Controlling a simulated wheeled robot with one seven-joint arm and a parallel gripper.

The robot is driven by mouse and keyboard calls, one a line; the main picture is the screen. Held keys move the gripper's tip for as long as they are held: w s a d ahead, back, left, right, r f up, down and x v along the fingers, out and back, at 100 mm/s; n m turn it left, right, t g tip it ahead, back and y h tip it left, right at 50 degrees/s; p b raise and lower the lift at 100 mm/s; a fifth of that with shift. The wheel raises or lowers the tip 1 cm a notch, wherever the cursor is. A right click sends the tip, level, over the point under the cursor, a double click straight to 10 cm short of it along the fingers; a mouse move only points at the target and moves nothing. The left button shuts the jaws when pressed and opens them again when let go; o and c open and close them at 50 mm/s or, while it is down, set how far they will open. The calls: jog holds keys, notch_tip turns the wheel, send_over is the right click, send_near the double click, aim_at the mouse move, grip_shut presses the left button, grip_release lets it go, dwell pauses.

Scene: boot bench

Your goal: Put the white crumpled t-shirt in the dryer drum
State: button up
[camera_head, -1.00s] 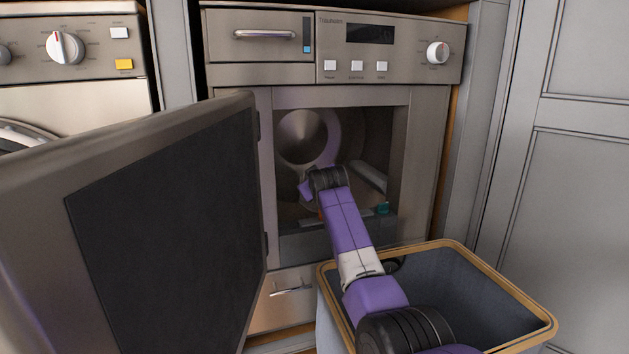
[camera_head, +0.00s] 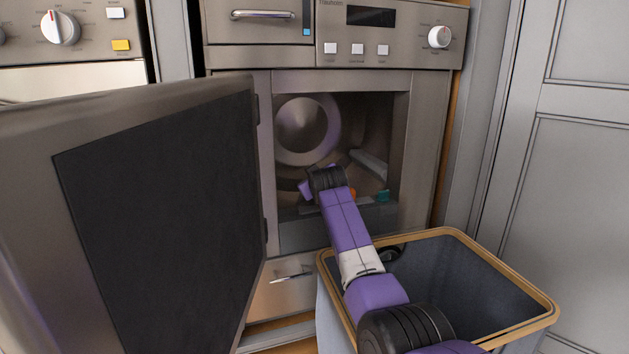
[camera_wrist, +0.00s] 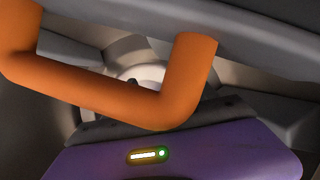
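The dryer drum (camera_head: 307,128) is the dark opening in the middle, with a pale ring at its back. The dryer door (camera_head: 160,210) is swung open to the left. My gripper (camera_head: 322,182) reaches to the opening; its fingers are hidden behind my wrist. In the wrist view, a bent orange tube-like thing (camera_wrist: 130,100) crosses close in front of the purple gripper body. I cannot tell whether it is a gripper part or something else. The pale round drum back (camera_wrist: 140,74) shows behind it. No white t-shirt can be made out in either view.
A grey bin with a tan rim (camera_head: 447,236) stands in front of the dryer, below my arm. A small teal thing (camera_head: 383,195) is at the lower right of the opening. Another machine (camera_head: 85,40) stands at the left, and a grey cabinet door (camera_head: 560,210) at the right.

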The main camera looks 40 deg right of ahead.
jog(key=p+v, duration=0.6)
jog(key=shift+r+p, duration=0.1)
jog(key=shift+p, duration=0.25)
jog(key=shift+p+v, duration=0.7)
jog(key=shift+v, duration=0.2)
jog(key=shift+s, duration=0.1)
